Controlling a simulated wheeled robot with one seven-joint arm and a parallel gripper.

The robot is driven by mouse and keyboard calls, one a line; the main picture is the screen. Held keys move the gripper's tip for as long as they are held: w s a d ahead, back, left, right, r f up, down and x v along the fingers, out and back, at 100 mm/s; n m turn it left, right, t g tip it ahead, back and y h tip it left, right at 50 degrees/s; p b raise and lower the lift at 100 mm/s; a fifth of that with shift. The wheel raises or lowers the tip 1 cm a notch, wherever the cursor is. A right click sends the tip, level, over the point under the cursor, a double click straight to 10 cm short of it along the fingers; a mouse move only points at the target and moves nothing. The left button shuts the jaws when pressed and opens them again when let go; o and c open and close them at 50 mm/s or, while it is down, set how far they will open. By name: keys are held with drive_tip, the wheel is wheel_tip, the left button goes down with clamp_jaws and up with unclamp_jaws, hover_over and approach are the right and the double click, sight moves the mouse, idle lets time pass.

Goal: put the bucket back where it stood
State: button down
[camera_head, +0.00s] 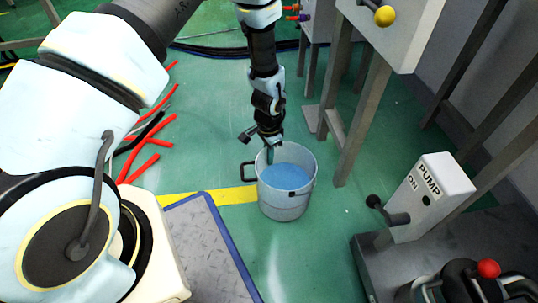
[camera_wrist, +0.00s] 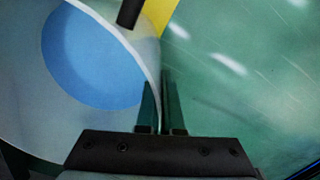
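The bucket (camera_head: 287,200) is a pale grey metal pail with blue liquid inside. It is upright beside the end of the yellow floor line, with a dark handle on its left side. I cannot tell whether its base touches the floor. My gripper (camera_head: 271,152) points down at the bucket's far rim. In the wrist view, the bucket (camera_wrist: 25,110) fills the left side, and its rim runs between the two close-set fingers of my gripper (camera_wrist: 160,98). The fingers look closed on the rim; their tips are partly hard to make out.
A blue-edged grey plate (camera_head: 205,240) lies left of the bucket. A white pump box (camera_head: 432,195) with a lever stands on a dark base at the right. Metal cabinet legs (camera_head: 360,120) rise behind right. Red rods (camera_head: 145,168) lie at left. Green floor is clear in front.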

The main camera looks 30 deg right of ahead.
drive_tip(key=c, duration=1.1)
unclamp_jaws()
drive_tip(key=shift+f, duration=0.1)
wheel_tip(320, 180, up, 12)
drive_tip(key=p, duration=0.5)
drive_tip(key=shift+p, duration=0.35)
drive_tip(key=shift+r, duration=0.2)
drive_tip(key=w+a+r+n, duration=0.4)
drive_tip(key=w+a+r, duration=0.1)
drive_tip(key=a+r, duration=0.2)
drive_tip(key=w+a+r+n, duration=0.3)
drive_tip(key=w+a+r, duration=0.1)
drive_tip(key=a+r, duration=0.35)
drive_tip(key=s+a+r+n, duration=0.1)
drive_tip(key=a+r+n, duration=0.2)
drive_tip(key=a, duration=0.3)
drive_tip(key=s+a+r+n+t, duration=0.1)
drive_tip(key=s+a+r+n, duration=0.1)
drive_tip(key=a, duration=0.5)
drive_tip(key=s+a+r+n, duration=0.1)
drive_tip(key=a+r+n, duration=0.3)
drive_tip(key=a+r, duration=0.2)
drive_tip(key=shift+s+a+r+n+t, duration=0.3)
drive_tip(key=shift+s+a, duration=0.1)
drive_tip(key=shift+a, duration=0.25)
